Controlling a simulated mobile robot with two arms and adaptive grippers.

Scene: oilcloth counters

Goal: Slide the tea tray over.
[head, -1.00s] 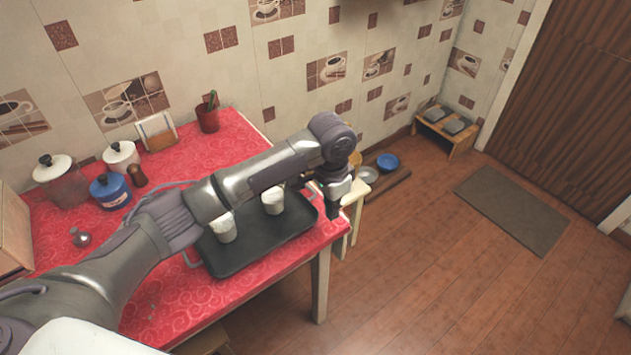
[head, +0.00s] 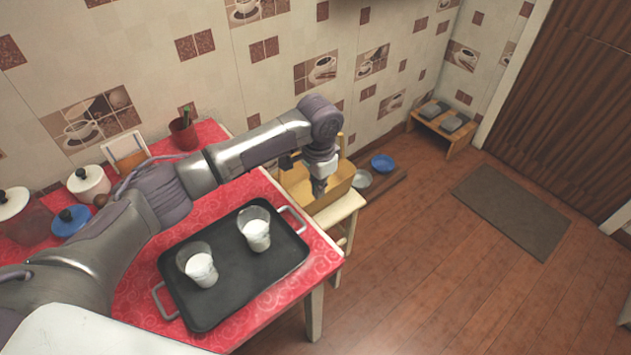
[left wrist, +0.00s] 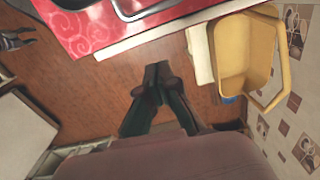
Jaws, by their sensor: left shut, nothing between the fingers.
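The tea tray (head: 222,254) is black with two metal handles and lies on the red counter (head: 240,334) near its right end. Two glasses of white liquid, a left one (head: 202,272) and a right one (head: 256,236), stand upright on it. My left gripper (head: 319,190) is shut and empty, past the counter's right end and apart from the tray. In the left wrist view its closed fingertips (left wrist: 157,72) are over the floor, with part of the tray (left wrist: 140,8) at the top edge. My right gripper is not seen in the head view.
Canisters (head: 88,184), a napkin holder (head: 127,150) and a red pot (head: 184,134) stand at the back. The floor at right is mostly clear.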

